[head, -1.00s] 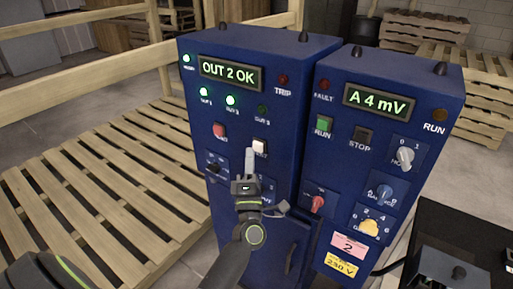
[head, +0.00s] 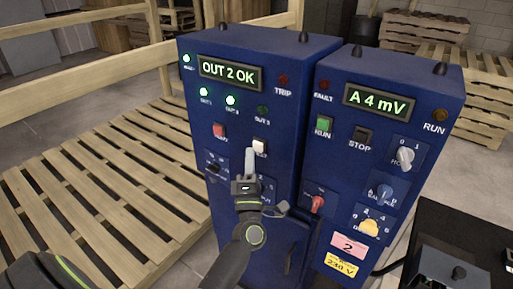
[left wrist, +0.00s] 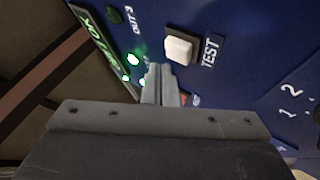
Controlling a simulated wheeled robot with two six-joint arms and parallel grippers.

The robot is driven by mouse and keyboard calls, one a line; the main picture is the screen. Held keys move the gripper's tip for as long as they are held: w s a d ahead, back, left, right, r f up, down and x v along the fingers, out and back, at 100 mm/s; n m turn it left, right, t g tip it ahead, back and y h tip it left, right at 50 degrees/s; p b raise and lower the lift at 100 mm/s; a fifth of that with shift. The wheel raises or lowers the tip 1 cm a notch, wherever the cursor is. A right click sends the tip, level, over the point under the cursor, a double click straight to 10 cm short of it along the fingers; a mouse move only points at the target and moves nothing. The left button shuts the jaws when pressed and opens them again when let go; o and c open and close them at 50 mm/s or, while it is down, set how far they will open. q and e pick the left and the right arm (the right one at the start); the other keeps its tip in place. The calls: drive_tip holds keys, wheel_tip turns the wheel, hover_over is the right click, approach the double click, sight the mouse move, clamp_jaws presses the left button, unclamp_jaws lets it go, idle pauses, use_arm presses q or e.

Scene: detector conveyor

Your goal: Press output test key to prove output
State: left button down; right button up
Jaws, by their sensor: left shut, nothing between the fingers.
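The white test key (head: 260,146) is on the left blue cabinet (head: 255,110), below the output lamps. In the left wrist view the white key (left wrist: 179,49) stands beside the label TEST. My left gripper (head: 250,152) is shut and empty. Its fingertips are close to the key, just left of and below it in the head view; the left wrist view shows the fingertips (left wrist: 158,70) beside the key, and I cannot tell whether they touch. The display (head: 229,73) reads OUT 2 OK. Lamps OUT 1 (head: 204,92) and OUT 2 (head: 230,100) are lit green; OUT 3 (head: 262,110) is dark. My right gripper is not in view.
A red key (head: 219,130) sits left of the white key. The right cabinet holds a green RUN key (head: 323,124), a STOP key (head: 361,135), several knobs and a display (head: 379,101) reading A 4 mV. A wooden pallet surface (head: 100,190) lies to the left.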

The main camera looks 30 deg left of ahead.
use_arm(q)
drive_tip(key=shift+w, duration=0.2)
drive_tip(key=shift+w, duration=0.25)
drive_tip(key=shift+w, duration=0.5)
idle(0.6)
drive_tip(key=shift+s, duration=0.95)
drive_tip(key=s, duration=0.5)
drive_tip(key=shift+a+p, duration=0.2)
drive_tip(key=shift+p, duration=0.15)
